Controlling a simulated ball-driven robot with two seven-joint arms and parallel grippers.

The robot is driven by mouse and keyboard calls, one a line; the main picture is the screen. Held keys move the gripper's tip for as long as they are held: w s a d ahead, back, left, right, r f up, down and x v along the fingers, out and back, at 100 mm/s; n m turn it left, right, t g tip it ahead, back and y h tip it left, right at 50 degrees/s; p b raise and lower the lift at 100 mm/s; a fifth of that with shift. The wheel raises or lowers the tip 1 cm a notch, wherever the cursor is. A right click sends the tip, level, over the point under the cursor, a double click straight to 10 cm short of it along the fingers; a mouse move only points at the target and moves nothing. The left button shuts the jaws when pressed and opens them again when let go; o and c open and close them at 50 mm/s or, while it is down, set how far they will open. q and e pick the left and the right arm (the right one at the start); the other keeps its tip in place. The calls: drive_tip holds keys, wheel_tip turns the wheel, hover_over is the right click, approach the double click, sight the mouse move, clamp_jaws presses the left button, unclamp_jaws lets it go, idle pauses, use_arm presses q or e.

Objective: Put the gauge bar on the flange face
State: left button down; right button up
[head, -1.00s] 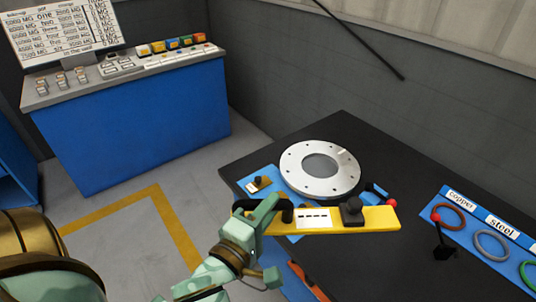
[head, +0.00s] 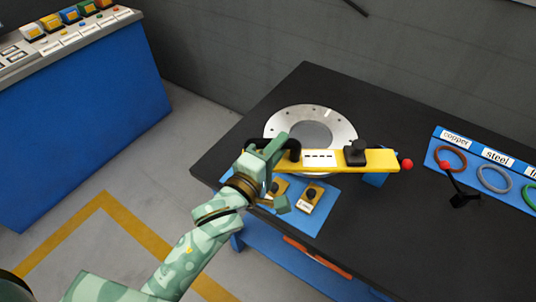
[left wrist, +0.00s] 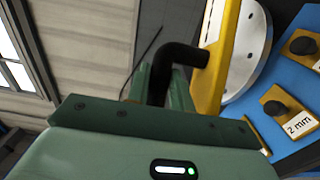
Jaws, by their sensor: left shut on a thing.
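The gauge bar (head: 332,160) is a long yellow bar with a black handle at its left end, a white marked label and a black block near its right end. My left gripper (head: 277,150) is shut on that black handle. The flange face (head: 285,122) is a pale round metal ring with small holes. In the head view the bar crosses in front of the ring's near part; I cannot tell whether they touch. The left wrist view also shows the bar (left wrist: 211,75), handle and part of the flange (left wrist: 245,60). My right gripper is not in view.
A blue mat (head: 288,219) before the flange carries small yellow blocks (head: 311,197) with black knobs; one reads 2 mm in the wrist view. A red-tipped lever (head: 457,184) and a blue rack of rings (head: 513,174) stand right. The dark tabletop (head: 390,230) has free room in front.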

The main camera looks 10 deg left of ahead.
use_arm(q)
drive_tip(key=w+a+f, duration=0.1)
drive_tip(key=w+a, duration=0.1)
drive_tip(key=w+a+f+b, duration=0.1)
drive_tip(key=w+a, duration=0.1)
drive_tip(key=shift+f, duration=0.3)
drive_tip(key=w+a+f+b, duration=0.3)
drive_tip(key=f+b, duration=0.2)
drive_tip(key=f, duration=0.3)
drive_tip(key=shift+w+a+f, duration=0.2)
drive_tip(key=shift+w+f, duration=0.15)
drive_tip(key=shift+f, duration=0.05)
drive_tip(key=shift+f, duration=0.1)
drive_tip(key=c, duration=1.2)
unclamp_jaws()
drive_tip(key=shift+f, duration=0.1)
drive_tip(key=shift+c, duration=0.2)
